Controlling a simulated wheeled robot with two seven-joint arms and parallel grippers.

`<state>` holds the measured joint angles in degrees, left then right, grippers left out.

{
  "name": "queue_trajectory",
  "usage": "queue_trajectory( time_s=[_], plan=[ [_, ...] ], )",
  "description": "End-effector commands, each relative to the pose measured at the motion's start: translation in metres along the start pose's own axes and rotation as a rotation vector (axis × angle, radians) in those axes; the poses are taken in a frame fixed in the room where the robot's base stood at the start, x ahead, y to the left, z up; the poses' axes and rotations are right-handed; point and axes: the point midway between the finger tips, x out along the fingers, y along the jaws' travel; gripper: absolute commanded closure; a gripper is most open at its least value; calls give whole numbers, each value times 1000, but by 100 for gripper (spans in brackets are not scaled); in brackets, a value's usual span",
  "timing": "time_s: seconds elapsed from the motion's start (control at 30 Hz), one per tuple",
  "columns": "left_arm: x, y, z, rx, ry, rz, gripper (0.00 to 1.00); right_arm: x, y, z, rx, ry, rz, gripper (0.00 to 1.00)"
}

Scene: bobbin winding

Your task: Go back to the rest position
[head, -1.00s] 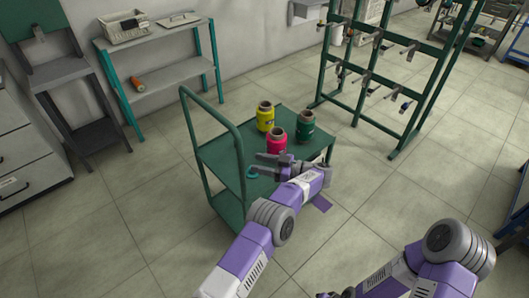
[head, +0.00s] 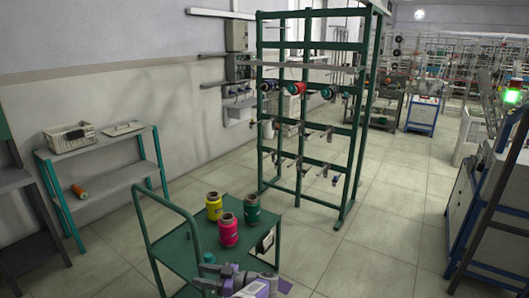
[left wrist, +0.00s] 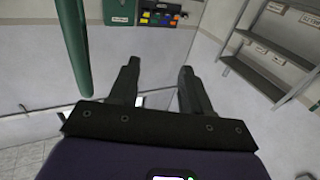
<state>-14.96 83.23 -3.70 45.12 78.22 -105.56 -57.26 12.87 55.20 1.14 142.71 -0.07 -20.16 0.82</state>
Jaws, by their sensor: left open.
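My left gripper (head: 203,278) is low in the head view, over or in front of the near edge of the green cart (head: 180,247); I cannot tell its height above it. In the left wrist view its two dark fingers (left wrist: 158,70) stand apart with nothing between them. My right gripper is out of view. On the cart top stand a yellow spool (head: 214,207), a pink spool (head: 228,231) and a green spool (head: 252,210), all upright and clear of the gripper.
The cart's tube handle (head: 168,200) rises left of the gripper. A green rack (head: 352,130) with pegs and several spools stands behind the cart. A shelf table (head: 105,180) with a white basket (head: 69,136) is at left. Floor right of the cart is free.

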Motion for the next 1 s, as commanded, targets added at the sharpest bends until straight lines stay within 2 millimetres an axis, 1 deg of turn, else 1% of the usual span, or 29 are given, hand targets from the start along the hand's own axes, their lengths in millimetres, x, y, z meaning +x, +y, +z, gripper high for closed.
queue_trajectory(
  time_s=[0.1, 0.17, 0.27, 0.37, 0.43, 0.47, 0.5, 0.57, 0.6, 0.67, 0.7, 0.77, 0.8, 0.87, 0.9, 0.97, 1.0],
  plan=[
    [13, 11, 10, 7, 9, 103, 52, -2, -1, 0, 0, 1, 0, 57],
    [18, 17, 16, 10, 10, 163, 52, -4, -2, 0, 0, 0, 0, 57],
    [26, 26, 31, 22, -5, 280, 52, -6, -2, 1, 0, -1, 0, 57],
    [31, 34, 54, 46, -50, 431, 52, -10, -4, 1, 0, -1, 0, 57],
    [30, 36, 76, 72, -110, 555, 52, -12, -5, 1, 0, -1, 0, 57],
    [28, 35, 86, 84, -144, 609, 52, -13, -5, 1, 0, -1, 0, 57],
    [24, 31, 101, 103, -196, 679, 52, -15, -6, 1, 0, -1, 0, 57],
    [16, 22, 123, 136, -283, 779, 52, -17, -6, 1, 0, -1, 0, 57],
    [9, 13, 138, 160, -350, 839, 52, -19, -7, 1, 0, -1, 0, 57],
    [-4, -6, 160, 199, -460, 923, 52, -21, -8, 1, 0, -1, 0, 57],
    [-14, -22, 174, 228, -539, 975, 52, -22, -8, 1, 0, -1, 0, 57],
    [-32, -50, 192, 274, -669, 1042, 52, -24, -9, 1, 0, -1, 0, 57],
    [-44, -72, 203, 307, -759, 1082, 52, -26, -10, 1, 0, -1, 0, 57],
    [-64, -110, 215, 360, -902, 1130, 52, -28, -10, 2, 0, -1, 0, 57],
    [-78, -137, 221, 398, -999, 1155, 52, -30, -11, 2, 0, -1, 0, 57],
    [-97, -178, 225, 454, -1137, 1183, 52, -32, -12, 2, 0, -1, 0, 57],
    [-108, -205, 225, 490, -1223, 1193, 52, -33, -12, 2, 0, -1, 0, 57]
  ],
)
